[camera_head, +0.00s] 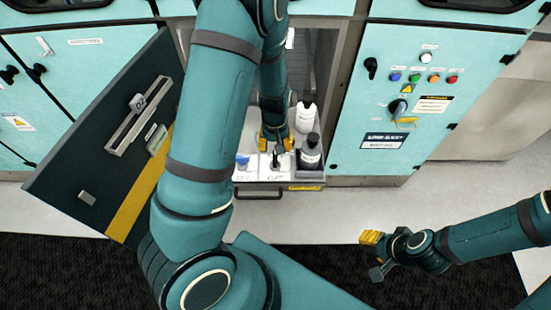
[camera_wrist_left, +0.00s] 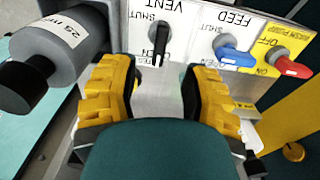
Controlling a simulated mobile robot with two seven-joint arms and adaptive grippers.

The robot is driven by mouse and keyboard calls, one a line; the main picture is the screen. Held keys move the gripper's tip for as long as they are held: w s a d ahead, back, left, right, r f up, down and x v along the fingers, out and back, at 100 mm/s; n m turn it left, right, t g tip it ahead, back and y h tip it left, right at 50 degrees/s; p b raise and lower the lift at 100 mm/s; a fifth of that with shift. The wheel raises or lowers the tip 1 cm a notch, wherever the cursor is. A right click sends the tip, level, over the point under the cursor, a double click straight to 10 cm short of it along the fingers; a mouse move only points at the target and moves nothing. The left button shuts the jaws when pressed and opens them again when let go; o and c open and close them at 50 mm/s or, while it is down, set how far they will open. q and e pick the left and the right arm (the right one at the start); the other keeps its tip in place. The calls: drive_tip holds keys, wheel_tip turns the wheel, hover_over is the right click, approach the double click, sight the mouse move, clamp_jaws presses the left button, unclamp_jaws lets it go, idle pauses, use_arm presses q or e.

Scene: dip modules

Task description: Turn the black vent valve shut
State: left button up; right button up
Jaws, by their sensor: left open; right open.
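The black vent valve (camera_wrist_left: 158,42) is a small lever on a white panel (camera_wrist_left: 188,18), under the word VENT in the left wrist view. Its arm extends down from its pivot toward the OPEN label; SHUT is printed near the pivot. In the head view the valve (camera_head: 276,160) shows small on the drawer unit. My left gripper (camera_wrist_left: 155,82) is open, its yellow fingers spread on either side of the lever's line, with nothing between them. In the head view this gripper (camera_head: 274,138) is partly hidden. My right gripper (camera_head: 374,255) is open and empty over the floor, away from the valve.
A blue feed valve (camera_wrist_left: 235,56) and a red valve (camera_wrist_left: 292,67) stand beside the black one. An open dark door (camera_head: 105,130) stands left of the drawer (camera_head: 280,188).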

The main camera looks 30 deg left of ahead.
sight(275, 157)
use_arm(q)
wheel_tip(275, 157, down, 6)
drive_tip(key=shift+f+b, duration=0.25)
drive_tip(key=shift+b, duration=0.45)
clamp_jaws()
